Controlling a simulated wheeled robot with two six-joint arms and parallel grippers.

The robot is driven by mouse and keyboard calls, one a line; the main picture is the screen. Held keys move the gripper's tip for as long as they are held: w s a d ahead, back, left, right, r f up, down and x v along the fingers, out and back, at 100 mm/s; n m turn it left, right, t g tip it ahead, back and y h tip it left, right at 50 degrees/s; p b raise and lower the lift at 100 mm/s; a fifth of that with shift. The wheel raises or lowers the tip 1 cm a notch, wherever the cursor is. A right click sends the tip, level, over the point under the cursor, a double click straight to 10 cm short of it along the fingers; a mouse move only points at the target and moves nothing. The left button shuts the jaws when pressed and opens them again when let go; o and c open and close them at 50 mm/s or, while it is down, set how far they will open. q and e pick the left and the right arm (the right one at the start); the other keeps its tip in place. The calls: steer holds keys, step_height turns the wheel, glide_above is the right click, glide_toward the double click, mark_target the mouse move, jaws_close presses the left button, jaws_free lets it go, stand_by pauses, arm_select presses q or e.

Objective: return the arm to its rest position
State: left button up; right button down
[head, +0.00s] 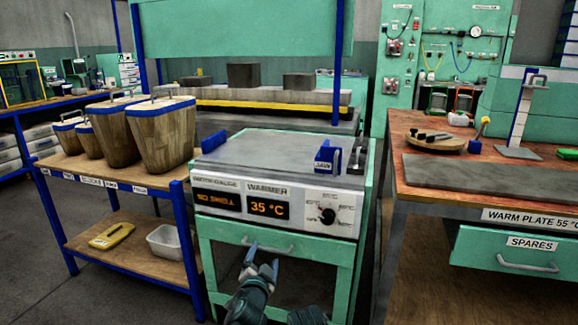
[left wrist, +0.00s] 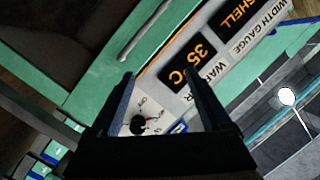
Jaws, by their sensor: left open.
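My left gripper (head: 262,268) is in front of the green warmer cabinet, low before its drawer handle, with its two blue-edged fingers apart and nothing between them. In the left wrist view my left gripper (left wrist: 160,95) shows open, with the warmer's control panel (left wrist: 178,70) and its black knob beyond the fingers. In the head view the warmer panel (head: 275,208) reads 35 °C. A small dark piece of an arm shows at the bottom edge, right of the left gripper. My right gripper is not in view.
A wooden rack with several wood blocks (head: 160,135) stands left of the warmer (head: 262,158). A yellow tool (head: 111,235) and a white bin (head: 168,240) lie on its lower shelf. A workbench with a warm plate (head: 490,178) stands at right.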

arm_select(q)
steer(key=s+a+f+n+g+y+p, duration=0.3)
steer(key=s+f+n+g+y, duration=0.15)
steer(key=s+f+g, duration=0.45)
steer(key=s+d+f+g+h+p, duration=0.3)
steer(key=s+g, duration=0.4)
steer(key=s, duration=0.7)
step_height(320, 180, up, 37)
steer(key=n+y+p, duration=0.1)
steer(key=p, duration=3.6)
steer(key=shift+s+d+f+g, duration=0.15)
steer(key=shift+s+d+g, duration=0.1)
steer(key=shift+s+g, duration=0.15)
steer(key=shift+a, duration=0.1)
